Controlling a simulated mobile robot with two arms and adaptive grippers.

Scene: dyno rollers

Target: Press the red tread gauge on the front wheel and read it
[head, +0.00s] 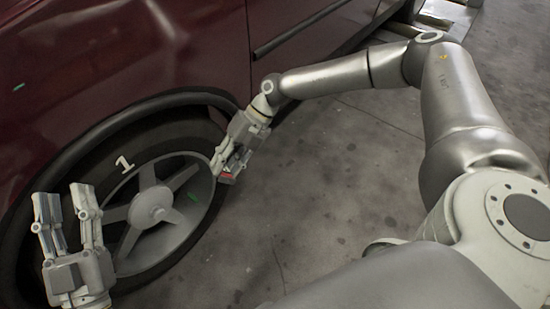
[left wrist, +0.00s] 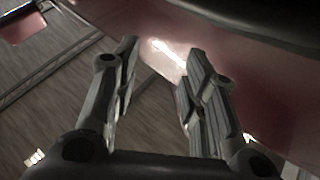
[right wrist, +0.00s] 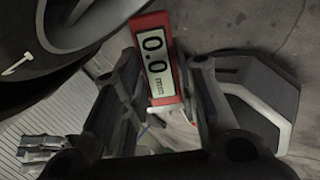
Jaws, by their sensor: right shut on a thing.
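The red tread gauge (right wrist: 165,95) is between the fingers of my right gripper (right wrist: 160,100), which is shut on it. Its display faces the right wrist camera and reads 0.0, with small unit lettering below. In the head view a bit of the red gauge (head: 227,178) shows at the right gripper (head: 228,165), beside the right edge of the front wheel (head: 155,205). I cannot tell whether the gauge touches the tire. My left gripper (head: 65,205) is open and empty in front of the wheel's left side; its fingers (left wrist: 157,75) also show apart in the left wrist view.
The dark red car (head: 130,60) fills the upper left, its fender arching over the wheel. A white figure 1 (head: 124,163) marks the tire. The grey concrete floor (head: 320,190) is clear to the right of the wheel.

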